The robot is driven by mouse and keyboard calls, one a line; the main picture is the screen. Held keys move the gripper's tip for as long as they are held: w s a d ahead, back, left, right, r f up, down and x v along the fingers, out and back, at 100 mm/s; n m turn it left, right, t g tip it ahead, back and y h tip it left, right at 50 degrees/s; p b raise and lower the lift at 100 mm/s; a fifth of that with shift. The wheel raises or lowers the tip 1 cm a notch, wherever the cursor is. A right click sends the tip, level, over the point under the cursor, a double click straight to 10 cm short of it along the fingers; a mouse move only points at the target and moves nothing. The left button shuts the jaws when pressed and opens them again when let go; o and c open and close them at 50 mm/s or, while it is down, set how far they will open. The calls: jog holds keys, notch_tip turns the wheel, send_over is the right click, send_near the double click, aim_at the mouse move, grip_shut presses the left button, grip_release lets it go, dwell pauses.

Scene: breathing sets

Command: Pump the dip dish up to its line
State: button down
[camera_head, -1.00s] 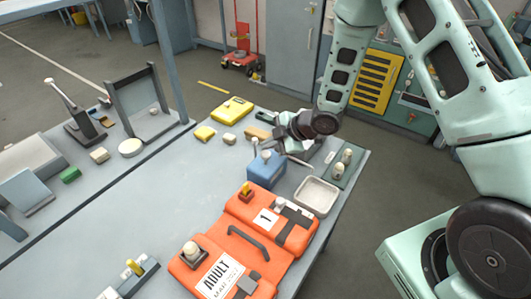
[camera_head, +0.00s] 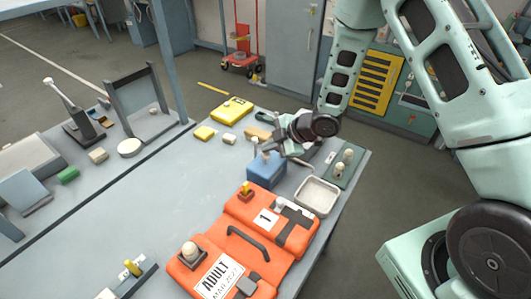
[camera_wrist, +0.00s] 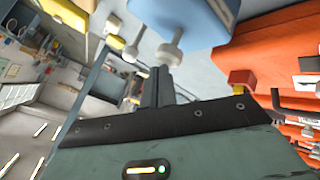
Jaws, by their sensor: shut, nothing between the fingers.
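A blue box (camera_head: 264,172) with upright pale knobs on top stands near the table's right end. It looks like the pump, and part of it fills the top of the wrist view (camera_wrist: 185,15). A shallow white dish (camera_head: 317,196) sits to its right; its inside looks pale, and I cannot make out a line or level. My gripper (camera_head: 264,147) is over the blue box. Its fingers are shut and empty. In the wrist view the fingertips (camera_wrist: 157,72) are close to a pale round knob (camera_wrist: 167,54); I cannot tell whether they touch it.
Orange cases (camera_head: 236,240) lie in front of the dish and box. A green plate with pale knobs (camera_head: 347,165) is at the right edge. A yellow case (camera_head: 232,110) and small blocks lie behind. The table's middle is clear.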

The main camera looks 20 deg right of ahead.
aim_at(269, 153)
jog(key=shift+f+b, duration=0.65)
jog(key=shift+f, duration=0.2)
dwell(0.5)
jog(key=shift+r, duration=0.15)
jog(key=shift+r+p, duration=1.05)
jog(key=shift+r, duration=0.4)
notch_tip(269, 153, up, 5)
jog(key=p, duration=0.3)
jog(key=shift+p, duration=0.4)
